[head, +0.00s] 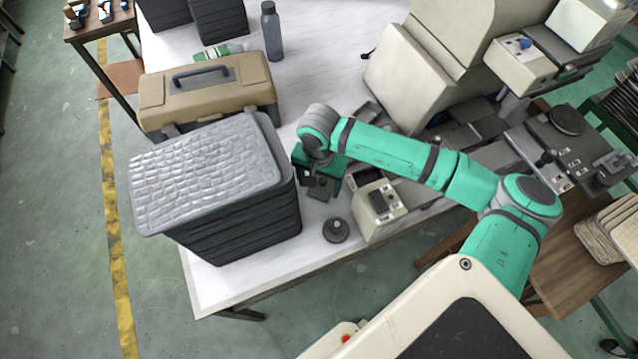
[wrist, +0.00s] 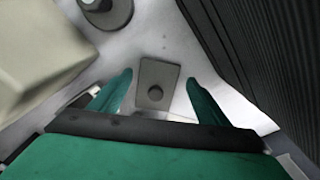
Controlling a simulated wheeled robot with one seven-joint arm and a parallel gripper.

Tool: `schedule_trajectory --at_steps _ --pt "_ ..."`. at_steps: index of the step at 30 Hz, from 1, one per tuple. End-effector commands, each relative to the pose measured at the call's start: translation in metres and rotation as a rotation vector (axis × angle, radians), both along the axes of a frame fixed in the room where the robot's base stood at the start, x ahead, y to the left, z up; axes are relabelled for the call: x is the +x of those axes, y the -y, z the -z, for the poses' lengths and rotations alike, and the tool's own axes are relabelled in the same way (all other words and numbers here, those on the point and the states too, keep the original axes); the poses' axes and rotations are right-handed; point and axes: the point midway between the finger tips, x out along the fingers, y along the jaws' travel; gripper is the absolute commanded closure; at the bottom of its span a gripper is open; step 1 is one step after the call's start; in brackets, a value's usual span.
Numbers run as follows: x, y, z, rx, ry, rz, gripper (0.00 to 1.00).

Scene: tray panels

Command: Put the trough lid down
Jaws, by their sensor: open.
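A small grey plate with a round dark knob, which looks like the trough lid (wrist: 145,76), lies flat in the middle of the wrist view. It also shows in the head view (head: 321,188) below my gripper, on the white table. My gripper (wrist: 159,78) is open, with one green finger on each side of the plate and a gap to each. In the head view my gripper (head: 318,178) points down just right of the black tray stack. I cannot tell how high the fingertips are above the table. No separate trough is clearly recognisable.
The black tray stack (head: 240,232) with a textured grey top (head: 205,168) stands close on the left. A round grey knobbed piece (head: 336,230) and a beige device (head: 380,208) are near on the right. A tan toolbox (head: 208,95) is behind. The table front (head: 225,283) is bare.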

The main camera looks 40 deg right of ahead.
Motion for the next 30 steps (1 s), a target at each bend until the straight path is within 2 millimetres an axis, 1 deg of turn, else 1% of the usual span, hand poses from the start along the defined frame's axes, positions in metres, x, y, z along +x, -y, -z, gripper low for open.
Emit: schedule_trajectory --at_steps 5,12,15,18,21,24,30 --pt "0.000 0.001 -0.026 -0.004 0.001 -0.001 0.31" --pt "0.001 0.001 -0.074 -0.004 0.003 -0.001 0.31" --pt "0.001 0.000 -0.091 -0.003 0.002 -0.002 0.31" --pt "0.000 0.000 -0.103 -0.003 0.002 -0.001 0.31" --pt "0.000 0.000 -0.111 0.000 0.001 -0.001 0.31" --pt "0.000 0.000 -0.115 0.000 0.000 -0.002 0.31" --pt "0.000 -0.001 -0.116 0.001 0.001 -0.002 0.31"
